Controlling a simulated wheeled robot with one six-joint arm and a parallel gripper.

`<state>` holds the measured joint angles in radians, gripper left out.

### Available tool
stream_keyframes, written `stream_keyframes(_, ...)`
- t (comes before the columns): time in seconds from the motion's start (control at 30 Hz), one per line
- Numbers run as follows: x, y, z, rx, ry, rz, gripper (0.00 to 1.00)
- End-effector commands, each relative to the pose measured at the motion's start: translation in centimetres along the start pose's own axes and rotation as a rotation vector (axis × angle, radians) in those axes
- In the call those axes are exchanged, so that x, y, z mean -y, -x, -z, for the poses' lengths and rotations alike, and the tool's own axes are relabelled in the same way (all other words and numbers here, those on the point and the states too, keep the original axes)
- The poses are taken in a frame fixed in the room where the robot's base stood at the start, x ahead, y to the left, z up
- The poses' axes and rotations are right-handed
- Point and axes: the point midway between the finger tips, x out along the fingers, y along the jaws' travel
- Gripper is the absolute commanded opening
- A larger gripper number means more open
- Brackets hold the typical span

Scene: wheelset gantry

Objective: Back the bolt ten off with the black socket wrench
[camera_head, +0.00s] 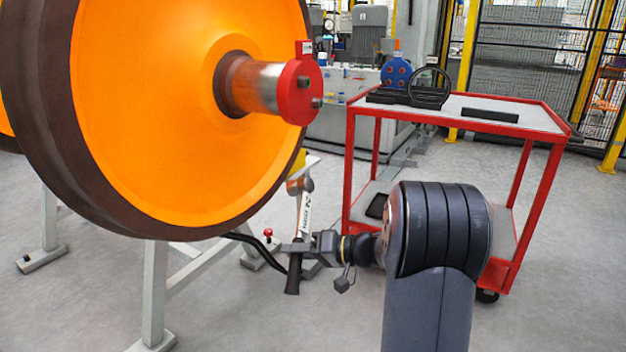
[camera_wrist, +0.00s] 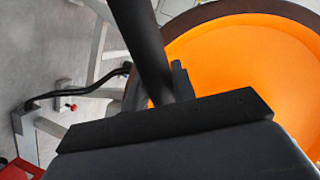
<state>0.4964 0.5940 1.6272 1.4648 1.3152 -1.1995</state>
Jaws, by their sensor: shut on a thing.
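The rod's lower end hangs below the jaws. The red end cap (camera_head: 298,92) on the axle carries grey bolts (camera_head: 316,103) and a small red tag (camera_head: 307,47). I cannot read which bolt is ten.
The orange wheel (camera_head: 150,90) rests over a grey stand (camera_head: 155,290). A black curved hose or bar (camera_head: 255,243) lies behind my gripper.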

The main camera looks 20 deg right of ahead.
Motion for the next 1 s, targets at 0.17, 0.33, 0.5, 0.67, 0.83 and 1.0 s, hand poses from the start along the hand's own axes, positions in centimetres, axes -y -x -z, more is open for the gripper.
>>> stream_keyframes(0.17,6.8,3.9,6.1,-0.146,0.035,0.134,0.0)
stream_keyframes(0.33,13.0,6.8,9.5,-0.245,0.053,0.223,0.0)
stream_keyframes(0.5,17.7,9.0,11.3,-0.313,0.066,0.281,0.0)
stream_keyframes(0.67,19.8,9.8,11.9,-0.34,0.065,0.302,0.0)
stream_keyframes(0.83,20.9,10.1,12.3,-0.345,0.027,0.31,0.0)
stream_keyframes(1.0,22.3,10.2,12.8,-0.353,-0.046,0.324,0.0)
